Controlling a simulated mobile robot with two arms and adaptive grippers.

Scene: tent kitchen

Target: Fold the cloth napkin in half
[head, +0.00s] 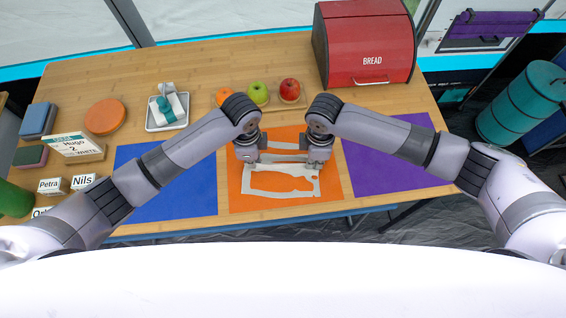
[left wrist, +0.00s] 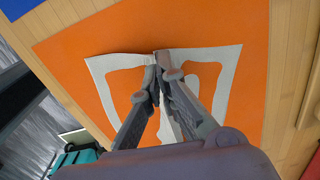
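The cloth napkin (head: 252,193), white-bordered with orange shapes, lies on the orange mat (head: 236,205); it also shows in the left wrist view (left wrist: 228,75). My left gripper (head: 248,160) is at the middle of its left edge, and its fingers (left wrist: 160,62) are closed together on the cloth. My right gripper (head: 316,166) is at the opposite right edge and appears closed on the cloth, though its fingertips are small in view. A pale strip of cloth runs between both grippers, apparently a raised ridge. The near half lies flat; the far part is partly hidden by the grippers.
A blue mat (head: 185,190) lies left and a purple mat (head: 390,165) right, both clear. Behind are fruit, including a red apple (head: 290,90), a white tray (head: 155,122) and a red bread box (head: 365,45). Name cards (head: 83,181) stand at left.

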